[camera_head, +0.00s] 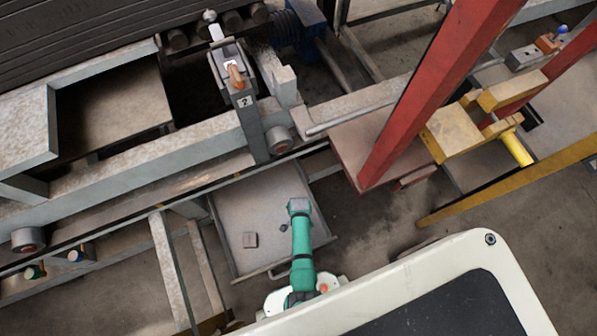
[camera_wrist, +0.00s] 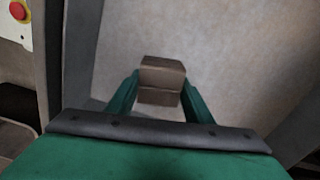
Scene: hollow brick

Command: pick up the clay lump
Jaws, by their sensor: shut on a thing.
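The clay lump (camera_wrist: 162,80) is a brown, blocky piece with a dark line across it. In the wrist view it sits between the two green fingers of my gripper (camera_wrist: 161,92), which is shut on it. The pale floor of a tray (camera_wrist: 228,45) shows behind it; I cannot tell how high the lump is above it. In the head view my green arm reaches over the tray (camera_head: 258,196), and the fingertips are not clearly seen.
A small dark thing (camera_head: 284,228) shows beside my arm; it is too small to identify. The tray has raised walls and a front handle (camera_head: 279,272). A metal frame (camera_head: 205,140) runs behind it. A red beam (camera_head: 430,85) and a yellow block (camera_head: 452,133) stand to the right.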

